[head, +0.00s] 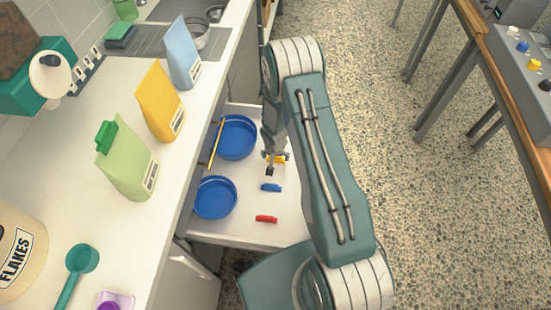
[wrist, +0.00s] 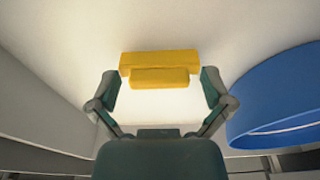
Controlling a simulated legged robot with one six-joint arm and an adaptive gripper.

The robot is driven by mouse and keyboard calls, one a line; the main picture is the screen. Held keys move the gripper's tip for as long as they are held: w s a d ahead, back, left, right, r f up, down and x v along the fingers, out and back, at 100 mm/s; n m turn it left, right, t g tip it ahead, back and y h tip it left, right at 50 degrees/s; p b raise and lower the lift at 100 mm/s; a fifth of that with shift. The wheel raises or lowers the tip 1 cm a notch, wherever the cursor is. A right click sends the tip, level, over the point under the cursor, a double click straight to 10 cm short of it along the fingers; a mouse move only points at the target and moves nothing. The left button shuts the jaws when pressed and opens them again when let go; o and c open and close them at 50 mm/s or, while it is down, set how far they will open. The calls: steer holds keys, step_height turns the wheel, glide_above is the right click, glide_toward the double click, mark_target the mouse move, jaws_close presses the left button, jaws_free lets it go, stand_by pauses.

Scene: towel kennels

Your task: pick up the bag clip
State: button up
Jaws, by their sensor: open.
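A yellow bag clip (head: 281,159) lies on the white floor of an open drawer (head: 235,236). My gripper (head: 270,167) hangs down over the drawer and partly hides this clip. In the wrist view, the yellow clip (wrist: 160,62) lies across the gap in front of my gripper (wrist: 160,90). The two fingers are apart, one near each end of the clip, and nothing is gripped. I cannot tell whether the fingers touch it. A blue clip (head: 271,187) and a red clip (head: 266,219) lie nearer in the drawer.
Two blue bowls (head: 215,198) and a yellow pencil-like stick (head: 216,144) are left of the clips. One bowl (wrist: 280,100) stands close right of my gripper in the wrist view. The counter (head: 65,180) at left holds green, orange and blue bags.

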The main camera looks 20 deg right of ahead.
steer(key=c, duration=0.4)
steer(key=shift+c, duration=0.2)
